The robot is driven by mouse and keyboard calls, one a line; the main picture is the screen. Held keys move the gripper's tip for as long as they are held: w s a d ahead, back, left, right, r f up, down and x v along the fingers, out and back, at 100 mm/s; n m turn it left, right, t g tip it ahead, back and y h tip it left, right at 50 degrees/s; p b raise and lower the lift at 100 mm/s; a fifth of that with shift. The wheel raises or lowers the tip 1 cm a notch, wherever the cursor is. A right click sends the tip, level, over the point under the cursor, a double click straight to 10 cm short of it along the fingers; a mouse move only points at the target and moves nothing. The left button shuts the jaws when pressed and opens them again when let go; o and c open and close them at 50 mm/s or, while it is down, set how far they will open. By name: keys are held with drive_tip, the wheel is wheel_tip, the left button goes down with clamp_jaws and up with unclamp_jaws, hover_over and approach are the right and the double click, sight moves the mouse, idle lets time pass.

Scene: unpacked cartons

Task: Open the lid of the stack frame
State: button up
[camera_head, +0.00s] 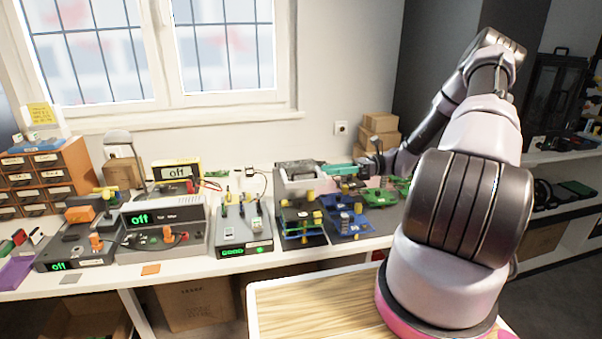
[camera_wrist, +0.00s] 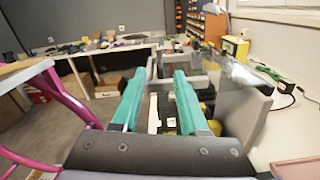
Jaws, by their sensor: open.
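My gripper (camera_head: 338,169) reaches in over the back of the bench from the right. Its two teal fingers, in the wrist view (camera_wrist: 158,88), are apart with nothing clearly held between them. The likely stack frame (camera_head: 302,222) is a dark rack with stacked green and blue boards and yellow knobs, in front and left of my gripper. A similar blue-board rack (camera_head: 347,222) stands right of it. I cannot tell which part is the lid, or whether it is shut. Between and beyond the fingers, the wrist view shows pale bars and yellow parts, partly hidden by the fingers.
A grey open-topped unit (camera_head: 300,185) stands beside my fingertips. Grey instruments (camera_head: 243,232) and (camera_head: 160,230) fill the bench to the left. Small cartons (camera_head: 380,128) stand behind my wrist. A grey panel (camera_wrist: 243,115) rises close to the right finger. A wooden-topped surface (camera_head: 310,305) is clear in front.

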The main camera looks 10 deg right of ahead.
sight(294, 174)
drive_tip(key=a, duration=1)
clamp_jaws()
idle(1.2)
